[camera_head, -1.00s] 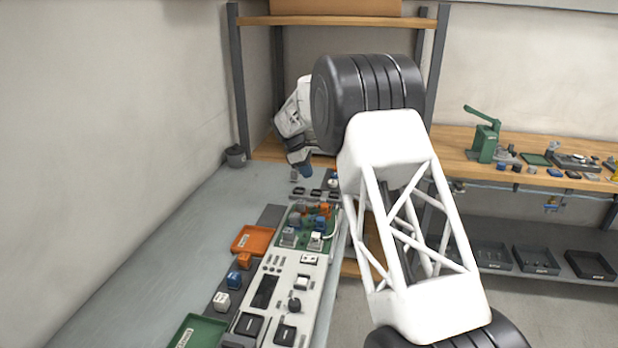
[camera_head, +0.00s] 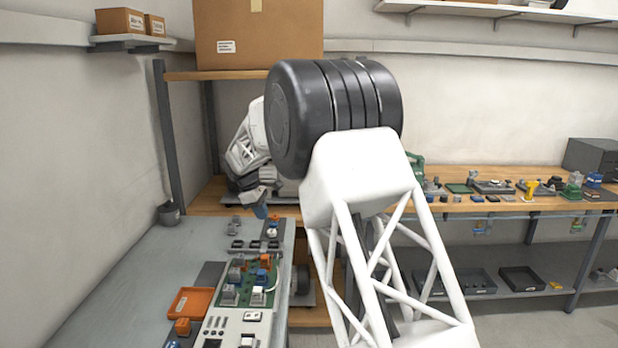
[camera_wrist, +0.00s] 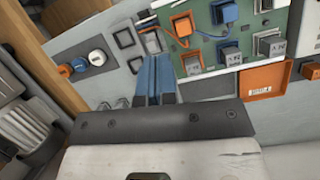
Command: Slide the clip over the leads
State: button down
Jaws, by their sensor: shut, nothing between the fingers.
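The green board (camera_head: 229,296) carries orange and blue connectors and grey blocks. In the wrist view, the orange connector (camera_wrist: 182,26) and the blue connector (camera_wrist: 224,12) have thin leads running from them over the board (camera_wrist: 196,50). My gripper (camera_wrist: 152,60) has blue fingers pressed together, with nothing held. Its tips point toward a small grey piece (camera_wrist: 151,42) beside the board's edge; I cannot tell if they touch. In the head view my gripper (camera_head: 260,209) is beyond the board's far end, above the bench. I cannot single out the clip for sure.
An orange tray (camera_head: 188,303) lies left of the board; it also shows in the wrist view (camera_wrist: 266,80). Dark square holders (camera_wrist: 124,37) and orange and white round parts (camera_wrist: 80,63) are near the gripper. The grey bench (camera_head: 125,285) is clear at left.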

jog(key=s+d+r+m+y, duration=0.1)
jog(key=s+d+r+m, duration=0.45)
jog(key=s+d, duration=0.7)
jog(key=s+d+r+m+y, duration=0.1)
jog(key=s+d+r+m, duration=0.1)
jog(key=s+d+r, duration=0.85)
jog(key=s+d+f+m+t, duration=0.1)
jog(key=s+d+f+m, duration=0.2)
jog(key=s, duration=0.9)
jog(key=s+d+f+m+y, duration=0.1)
jog(key=s+d+f+m, duration=0.1)
jog(key=s, duration=1.1)
jog(key=s+d+f+m+t, duration=0.1)
jog(key=s+d+f+m, duration=0.2)
jog(key=s, duration=0.9)
jog(key=d+f, duration=0.1)
jog(key=d, duration=0.2)
jog(key=shift+s+d+f+m+t+y, duration=0.15)
jog(key=shift+d+m+t+y, duration=0.15)
jog(key=shift+m+y, duration=0.1)
jog(key=c, duration=1.8)
grip_release()
jog(key=shift+c, duration=0.2)
